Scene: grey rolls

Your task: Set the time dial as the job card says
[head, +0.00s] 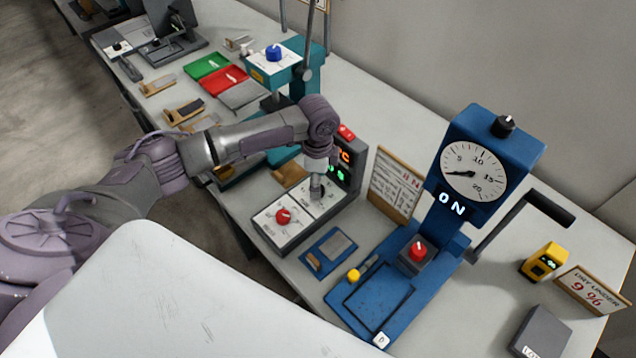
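A grey control box (300,236) on the bench has a white top panel. A red knob (283,215) with printed marks around it sits on the panel's left part. My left gripper (317,190) points down over the panel's right part. It covers whatever is beneath it, so I cannot tell whether it grips a knob. A display (341,157) at the box's back shows orange and green characters, partly hidden by my gripper. A framed card (394,186) stands behind; its small text is unreadable. Which control is the time dial is not clear. My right gripper is not in view.
A blue press (488,138) with a round gauge, "ON" sign and black lever (548,208) stands right. A yellow meter (543,262) and a "DRY UNDER 9%" sign (590,287) are beyond. Green and red trays (208,66) lie farther back. A blue plate (327,254) lies before the box.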

